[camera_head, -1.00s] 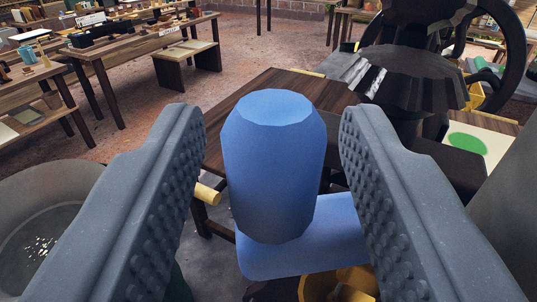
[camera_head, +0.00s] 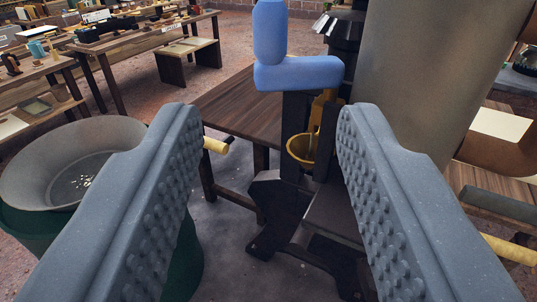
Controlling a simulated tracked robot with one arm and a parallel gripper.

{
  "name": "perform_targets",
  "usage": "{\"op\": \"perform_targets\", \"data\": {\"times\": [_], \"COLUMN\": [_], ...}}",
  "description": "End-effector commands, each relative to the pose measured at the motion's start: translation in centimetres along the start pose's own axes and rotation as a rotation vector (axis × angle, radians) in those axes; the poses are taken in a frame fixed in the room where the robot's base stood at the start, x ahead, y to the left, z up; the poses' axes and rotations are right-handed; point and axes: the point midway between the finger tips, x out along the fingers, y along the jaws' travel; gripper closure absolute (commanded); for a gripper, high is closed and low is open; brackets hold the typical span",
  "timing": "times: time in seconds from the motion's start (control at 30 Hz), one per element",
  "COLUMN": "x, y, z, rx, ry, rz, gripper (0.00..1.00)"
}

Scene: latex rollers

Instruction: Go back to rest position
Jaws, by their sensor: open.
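My gripper (camera_head: 270,145) is open in the camera view, with one grey studded finger on each side and nothing held between them. Beyond the fingertips stands a dark machine (camera_head: 300,215) with splayed feet. A blue handle-like piece (camera_head: 298,73) sits at its top, with an upright rounded part at its left end, cut off by the top edge. The blue piece is apart from both fingers. A yellow cup-shaped part (camera_head: 303,148) sits on the machine below it.
A large green bin with a grey inside (camera_head: 60,165) stands at the left. A brown wooden table (camera_head: 240,100) is behind the machine. A big grey cylinder (camera_head: 430,70) rises at the right. Workbenches (camera_head: 140,45) with small items are at the far left. Some grey floor is bare.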

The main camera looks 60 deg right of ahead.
Motion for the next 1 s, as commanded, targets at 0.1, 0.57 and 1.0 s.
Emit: {"op": "perform_targets", "data": {"times": [0.1, 0.57, 1.0], "x": [-0.1, 0.2, -5.0], "y": [0.0, -0.6, -3.3], "z": [0.0, -1.5, -17.4], "rx": [0.000, 0.048, 0.363], "ry": [0.000, 0.021, 0.189], "rz": [0.000, -0.057, -0.737], "gripper": [0.59, 0.59, 0.59]}}
